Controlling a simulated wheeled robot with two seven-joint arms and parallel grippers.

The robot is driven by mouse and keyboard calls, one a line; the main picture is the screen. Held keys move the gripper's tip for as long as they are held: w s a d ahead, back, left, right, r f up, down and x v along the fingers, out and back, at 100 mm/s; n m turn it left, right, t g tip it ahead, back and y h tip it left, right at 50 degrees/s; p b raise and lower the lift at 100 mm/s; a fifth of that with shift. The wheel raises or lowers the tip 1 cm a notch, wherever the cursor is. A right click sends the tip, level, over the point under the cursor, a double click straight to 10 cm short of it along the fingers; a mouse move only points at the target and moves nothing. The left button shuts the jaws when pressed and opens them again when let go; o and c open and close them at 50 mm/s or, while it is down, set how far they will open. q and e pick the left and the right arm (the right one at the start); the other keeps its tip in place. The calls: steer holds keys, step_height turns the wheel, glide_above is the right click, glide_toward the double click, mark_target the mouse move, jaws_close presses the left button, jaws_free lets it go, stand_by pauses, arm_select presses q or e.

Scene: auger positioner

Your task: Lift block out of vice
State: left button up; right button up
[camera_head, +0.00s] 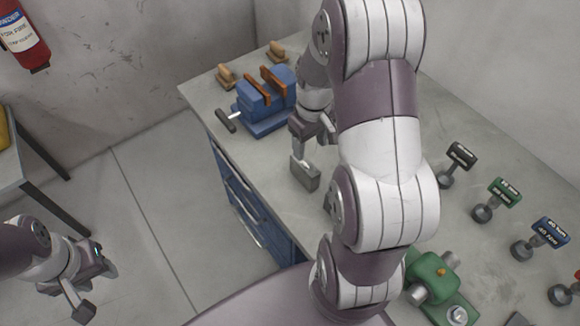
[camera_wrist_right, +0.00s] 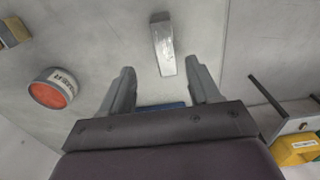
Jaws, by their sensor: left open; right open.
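The blue vice (camera_head: 268,112) stands near the far left end of the workbench, with two brown jaw pieces on top. I cannot make out a block between its jaws in the head view. My right gripper (camera_head: 312,152) is open and empty over the bench, to the right of the vice and nearer to me. In the right wrist view a pale metal bar (camera_wrist_right: 162,45) shows beyond the open fingers; I cannot tell whether it is the block. My left gripper (camera_head: 95,288) is open and empty above the floor, at lower left, off the bench.
Two small tan pieces (camera_head: 226,76) lie behind the vice. Several dumbbell-shaped tools with coloured tags (camera_head: 498,192) line the bench's right side. A green machine (camera_head: 436,276) stands at the near end. My right arm covers the bench's middle. A fire extinguisher (camera_head: 20,38) hangs at upper left.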

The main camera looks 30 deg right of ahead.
mark_target(305, 163)
steer(key=f, duration=0.3)
steer(key=f+p, duration=0.1)
steer(key=f, duration=0.6)
steer(key=shift+w+a+f+p, duration=0.15)
steer(key=shift+w+a+p, duration=0.05)
steer(key=shift+a+p, duration=0.2)
steer(key=shift+w+d+f, duration=0.1)
steer(key=shift+f, duration=0.35)
steer(key=shift+r, duration=0.1)
jaws_close()
steer(key=shift+w+r, duration=0.1)
